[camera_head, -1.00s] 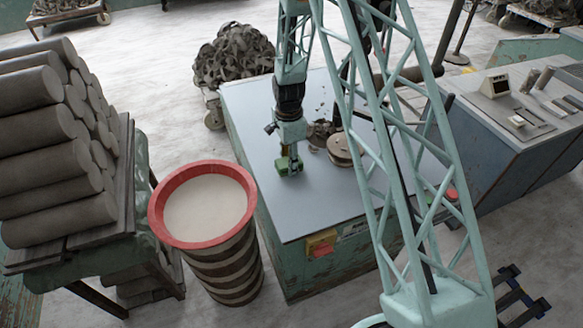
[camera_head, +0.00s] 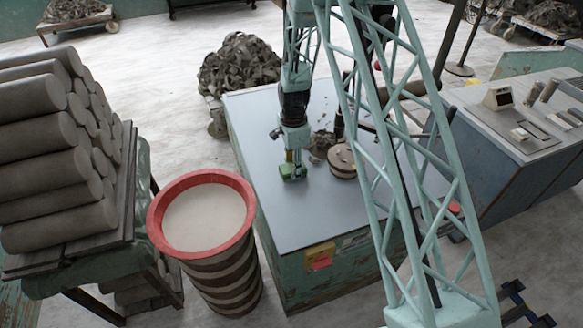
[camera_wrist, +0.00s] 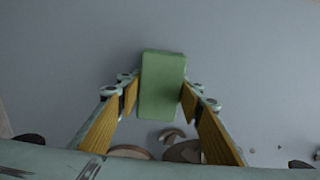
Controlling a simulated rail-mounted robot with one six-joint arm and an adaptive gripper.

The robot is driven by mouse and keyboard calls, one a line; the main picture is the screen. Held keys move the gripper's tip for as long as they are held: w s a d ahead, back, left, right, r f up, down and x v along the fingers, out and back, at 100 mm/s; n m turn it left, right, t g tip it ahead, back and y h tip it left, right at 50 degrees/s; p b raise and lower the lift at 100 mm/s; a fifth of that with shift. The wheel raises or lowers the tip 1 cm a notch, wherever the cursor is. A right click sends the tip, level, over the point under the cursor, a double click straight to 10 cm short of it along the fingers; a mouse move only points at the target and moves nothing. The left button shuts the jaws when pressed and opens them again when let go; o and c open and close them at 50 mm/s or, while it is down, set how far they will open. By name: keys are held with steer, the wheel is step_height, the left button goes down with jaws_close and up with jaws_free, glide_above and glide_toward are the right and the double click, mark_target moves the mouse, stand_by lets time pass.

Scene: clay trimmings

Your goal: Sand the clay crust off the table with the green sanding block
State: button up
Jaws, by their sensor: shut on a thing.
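My gripper (camera_head: 293,164) is shut on the green sanding block (camera_head: 292,173), which is low at the tabletop. Whether the block touches the surface is not clear. In the wrist view the block (camera_wrist: 162,85) sits between the two yellow-lined fingers. The table (camera_head: 265,215) has a grey-blue top. A brownish clay crust (camera_head: 320,142) lies just right of and behind the block, partly hidden by my gripper. In the wrist view several loose bits of clay (camera_wrist: 172,135) lie below the block in the picture, some cut off by my wrist.
A round stacked disc (camera_head: 342,162) stands on the table right of the crust. A red-rimmed barrel (camera_head: 205,250) is left of the table, and a rack of clay logs (camera_head: 45,170) farther left. A console (camera_head: 515,130) stands right. The table's near left part is bare.

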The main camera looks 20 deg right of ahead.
mark_target(310, 206)
steer(key=shift+s+d+b, duration=0.3)
steer(key=shift+s+b, duration=0.5)
steer(key=shift+s, duration=2)
steer(key=shift+s+d+b, duration=0.25)
steer(key=shift+s+b, duration=0.55)
steer(key=shift+s, duration=1.95)
steer(key=shift+s+d+b, duration=0.3)
steer(key=shift+s+b, duration=0.5)
steer(key=shift+s, duration=2)
step_height(310, 206, up, 4)
steer(key=shift+s+r+p, duration=0.1)
steer(key=shift+p, duration=0.75)
steer(key=shift+r, duration=0.25)
steer(key=shift+r+p, duration=0.5)
steer(key=shift+r, duration=0.35)
steer(key=shift+r+p, duration=0.45)
steer(key=shift+r, duration=0.5)
